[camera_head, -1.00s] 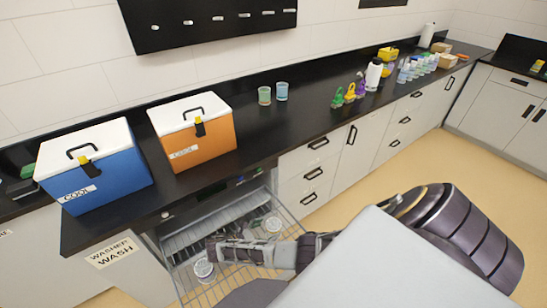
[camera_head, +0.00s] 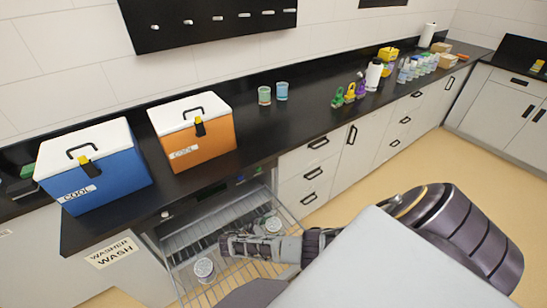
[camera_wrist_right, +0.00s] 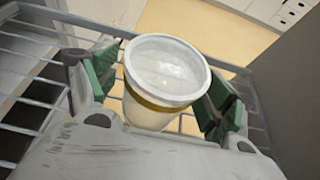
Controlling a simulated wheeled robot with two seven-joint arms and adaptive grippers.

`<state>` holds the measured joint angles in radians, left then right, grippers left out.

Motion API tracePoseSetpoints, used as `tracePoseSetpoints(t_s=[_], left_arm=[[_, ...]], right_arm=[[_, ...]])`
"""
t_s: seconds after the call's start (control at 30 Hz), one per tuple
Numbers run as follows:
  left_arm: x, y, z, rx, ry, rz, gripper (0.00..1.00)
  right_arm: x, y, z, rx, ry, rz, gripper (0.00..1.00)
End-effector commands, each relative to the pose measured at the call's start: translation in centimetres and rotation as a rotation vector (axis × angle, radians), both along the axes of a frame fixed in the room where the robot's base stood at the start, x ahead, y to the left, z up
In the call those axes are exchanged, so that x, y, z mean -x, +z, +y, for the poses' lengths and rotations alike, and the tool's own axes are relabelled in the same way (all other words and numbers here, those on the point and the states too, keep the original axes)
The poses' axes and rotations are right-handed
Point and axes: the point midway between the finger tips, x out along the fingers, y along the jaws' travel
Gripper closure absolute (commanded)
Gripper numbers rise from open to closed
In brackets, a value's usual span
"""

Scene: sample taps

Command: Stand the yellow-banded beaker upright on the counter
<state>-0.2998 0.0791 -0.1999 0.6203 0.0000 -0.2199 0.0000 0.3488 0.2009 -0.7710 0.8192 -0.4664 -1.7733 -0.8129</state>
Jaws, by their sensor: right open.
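In the right wrist view, the yellow-banded beaker (camera_wrist_right: 167,70) is whitish and translucent, with its wide rimmed end toward the camera. In the head view, the right gripper (camera_head: 226,246) reaches left over the wire rack (camera_head: 178,282). A whitish beaker (camera_head: 204,269) stands just beyond its tip, probably the same one. The black counter (camera_head: 300,125) is behind. My left gripper is not in view.
Another whitish vessel (camera_head: 273,225) is on the rack behind my right arm, partly hidden. A blue cooler (camera_head: 95,165) and an orange cooler (camera_head: 195,140) stand on the counter. Green (camera_head: 264,95) and blue (camera_head: 282,91) beakers stand there too.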

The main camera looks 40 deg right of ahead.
Motion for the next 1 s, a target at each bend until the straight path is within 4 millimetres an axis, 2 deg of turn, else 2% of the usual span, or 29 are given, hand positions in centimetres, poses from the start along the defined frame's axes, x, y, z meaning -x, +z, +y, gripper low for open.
tracePoseSetpoints(t_s=[0.33,0.67,1.0], left_arm=[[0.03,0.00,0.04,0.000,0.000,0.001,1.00],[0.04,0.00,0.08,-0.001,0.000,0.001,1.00],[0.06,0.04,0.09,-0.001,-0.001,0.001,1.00]], right_arm=[[0.01,0.01,0.02,0.000,0.000,0.000,0.19],[0.00,0.01,0.03,0.000,0.000,0.000,0.61],[0.00,0.11,0.02,0.000,0.000,0.000,0.61]])
